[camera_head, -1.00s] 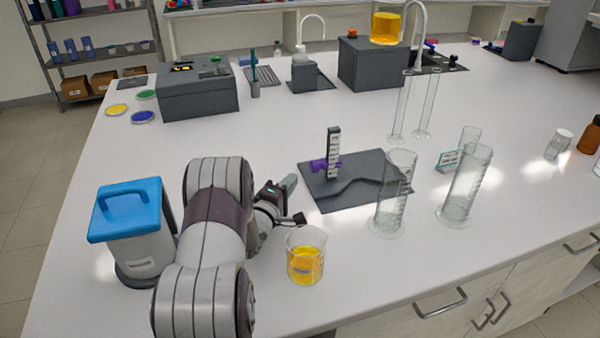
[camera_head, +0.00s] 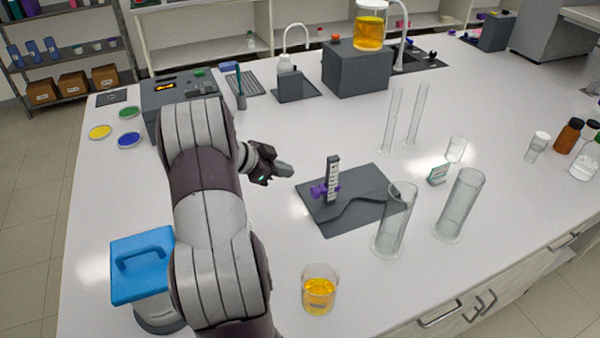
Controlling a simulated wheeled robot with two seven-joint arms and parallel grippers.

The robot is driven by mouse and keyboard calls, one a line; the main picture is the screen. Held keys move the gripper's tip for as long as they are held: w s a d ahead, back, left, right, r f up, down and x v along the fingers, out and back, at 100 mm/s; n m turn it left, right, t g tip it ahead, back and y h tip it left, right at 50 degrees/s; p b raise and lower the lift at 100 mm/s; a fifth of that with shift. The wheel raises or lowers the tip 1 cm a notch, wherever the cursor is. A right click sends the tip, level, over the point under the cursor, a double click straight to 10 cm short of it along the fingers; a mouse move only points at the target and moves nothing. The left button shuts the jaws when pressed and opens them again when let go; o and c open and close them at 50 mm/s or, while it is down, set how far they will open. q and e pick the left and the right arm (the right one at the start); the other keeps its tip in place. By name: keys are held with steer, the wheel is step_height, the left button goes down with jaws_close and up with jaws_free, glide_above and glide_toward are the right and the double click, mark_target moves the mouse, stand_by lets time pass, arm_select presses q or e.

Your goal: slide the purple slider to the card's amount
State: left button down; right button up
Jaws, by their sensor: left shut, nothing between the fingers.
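The purple slider (camera_head: 318,191) sits low on a dark upright post with a pale scale (camera_head: 332,178). The post stands on a dark grey base plate (camera_head: 345,216) on the bench. My right gripper is not in view.
A beaker of orange liquid (camera_head: 319,290) stands in front of the plate. Tall glass cylinders (camera_head: 396,222) (camera_head: 460,205) stand at its right. A blue-lidded container (camera_head: 142,266) is beside my left arm. The bench between gripper and plate is clear.

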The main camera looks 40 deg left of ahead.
arm_select(q)
glide_above(313, 197)
steer(key=s, duration=0.2)
step_height(313, 197, down, 6)
steer(key=f, duration=0.1)
steer(key=f+p, duration=0.1)
steer(key=a+f, duration=0.1)
steer(key=shift+w+f, duration=0.3)
steer(key=shift+w, duration=0.05)
steer(key=shift+f, duration=0.15)
step_height(313, 197, down, 3)
steer(key=shift+f+b, duration=0.2)
steer(key=shift+b, duration=0.45)
steer(key=shift+s, duration=0.2)
steer(key=shift+d+r, duration=0.1)
